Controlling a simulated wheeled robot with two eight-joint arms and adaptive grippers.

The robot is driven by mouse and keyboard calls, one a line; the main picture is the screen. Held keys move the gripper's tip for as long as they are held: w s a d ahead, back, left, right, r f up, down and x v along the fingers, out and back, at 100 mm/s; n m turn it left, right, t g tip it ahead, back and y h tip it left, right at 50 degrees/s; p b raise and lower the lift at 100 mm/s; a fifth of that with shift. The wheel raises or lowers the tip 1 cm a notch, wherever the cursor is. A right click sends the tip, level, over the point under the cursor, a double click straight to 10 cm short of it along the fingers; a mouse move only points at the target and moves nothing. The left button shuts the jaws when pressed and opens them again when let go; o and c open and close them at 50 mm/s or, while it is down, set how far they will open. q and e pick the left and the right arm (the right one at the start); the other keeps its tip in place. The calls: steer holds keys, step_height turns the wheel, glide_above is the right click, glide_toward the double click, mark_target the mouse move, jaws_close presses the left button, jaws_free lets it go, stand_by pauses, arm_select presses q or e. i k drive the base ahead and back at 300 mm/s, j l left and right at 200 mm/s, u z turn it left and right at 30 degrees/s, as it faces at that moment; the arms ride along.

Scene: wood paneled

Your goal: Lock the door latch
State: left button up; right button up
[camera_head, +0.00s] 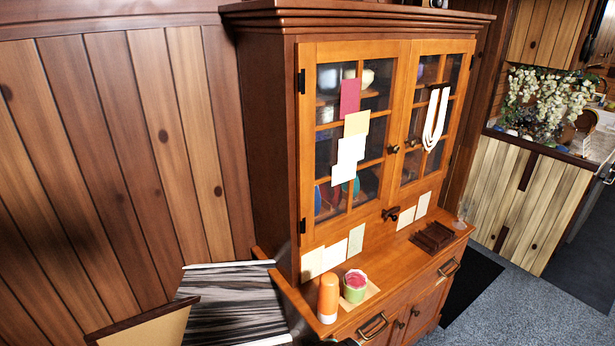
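A wooden cabinet (270,150) with two glass-paned doors stands in the middle of the head view. The left door (306,180) and the right door (468,60) look shut. A small dark latch (390,214) sits low where the two doors meet. Its exact position, locked or unlocked, is too small to tell. Small dark knobs show on the left door (393,149) and the right door (411,142). Neither of my grippers can be made out in this view.
An orange bottle (328,298), a green-and-pink jar (355,286) and a dark wooden rack (433,237) stand on the cabinet's ledge. Paper sheets (356,240) lean behind them. A striped item (232,300) is at lower left. Grey carpet (520,310) is clear at right.

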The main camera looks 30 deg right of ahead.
mark_target(390, 213)
steer(key=z, duration=1.6)
steer(key=i+l+z, duration=0.15)
steer(key=i+l, duration=0.25)
steer(key=i+l+z, duration=0.1)
steer(key=i+l, duration=0.2)
steer(key=i, duration=0.15)
steer(key=i+l+z, duration=0.15)
steer(key=i+l, duration=0.15)
steer(key=i, duration=0.2)
